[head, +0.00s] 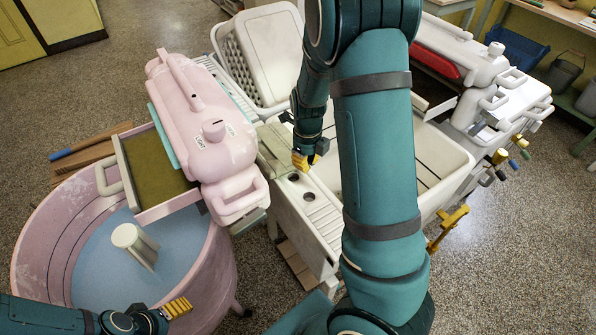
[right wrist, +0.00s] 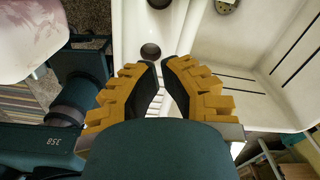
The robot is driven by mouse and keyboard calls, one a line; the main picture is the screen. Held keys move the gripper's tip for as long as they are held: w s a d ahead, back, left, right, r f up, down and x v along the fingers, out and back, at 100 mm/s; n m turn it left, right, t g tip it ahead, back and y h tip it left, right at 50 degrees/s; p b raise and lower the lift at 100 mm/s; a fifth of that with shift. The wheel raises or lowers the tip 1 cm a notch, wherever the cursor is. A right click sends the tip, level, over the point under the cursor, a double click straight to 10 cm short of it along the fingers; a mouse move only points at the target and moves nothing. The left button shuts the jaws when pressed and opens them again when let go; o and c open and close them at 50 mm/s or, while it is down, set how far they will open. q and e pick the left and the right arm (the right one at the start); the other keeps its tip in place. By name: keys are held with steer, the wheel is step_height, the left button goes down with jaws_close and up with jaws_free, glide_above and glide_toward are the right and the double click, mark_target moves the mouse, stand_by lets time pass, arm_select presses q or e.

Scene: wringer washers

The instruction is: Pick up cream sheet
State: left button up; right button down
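No cloth that I can name for sure as the cream sheet shows in either view. A flat cream-beige piece (head: 274,146) lies at the left end of the white washer's ledge, beside the pink wringer; I cannot tell if it is cloth. My right gripper (head: 306,160) points down over this ledge, close to its round holes. In the right wrist view its two yellow fingers (right wrist: 160,64) stand a narrow gap apart with nothing between them. My left gripper (head: 177,308) is low at the left, in front of the pink tub; its finger opening is not clear.
A pink wringer (head: 205,125) sits above a pink tub (head: 32,240) with a pale post (head: 134,243) inside. A white double basin (head: 440,150) stands to the right, partly behind my right arm. Another white wringer (head: 465,50) is beyond it. Speckled floor is free at lower right.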

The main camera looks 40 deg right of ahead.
mark_target(306, 188)
step_height(306, 188, down, 10)
steer(key=b, duration=0.3)
steer(key=shift+s+f, duration=0.1)
steer(key=shift+s, duration=0.05)
steer(key=w, duration=0.3)
steer(key=shift+w+a+b, duration=0.15)
steer(key=shift+a+b, duration=0.2)
steer(key=shift+b, duration=0.05)
steer(key=shift+w+r, duration=0.2)
steer(key=shift+w, duration=0.15)
